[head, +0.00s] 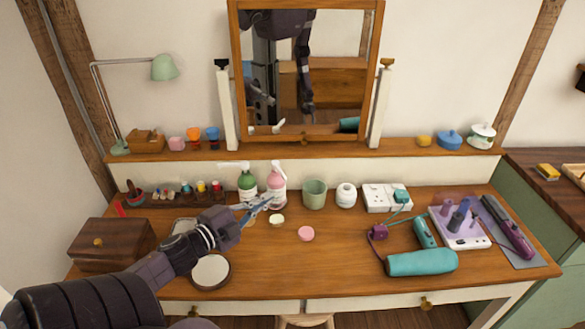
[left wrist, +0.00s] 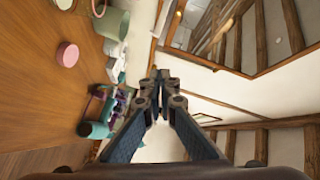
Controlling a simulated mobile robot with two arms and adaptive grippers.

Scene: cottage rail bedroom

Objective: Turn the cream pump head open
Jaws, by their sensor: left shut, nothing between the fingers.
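Two pump bottles stand at the back of the wooden dresser top in the head view. One is a green bottle (head: 247,183) with a white pump head (head: 234,166) whose nozzle points left. The other is a pink bottle (head: 275,188) with a white pump head (head: 279,166). I cannot tell which one is the cream pump. My left gripper (head: 266,202) is shut and empty, just in front of the bottles and low beside them. Its closed fingertips (left wrist: 158,76) show in the left wrist view, with no bottle between them. My right gripper is not in view.
A green cup (head: 314,193), a white jar (head: 346,195) and a socket strip (head: 382,197) stand right of the bottles. A pink round lid (head: 306,233) and a cream one (head: 277,220) lie in front. A mirror (head: 305,75) stands behind.

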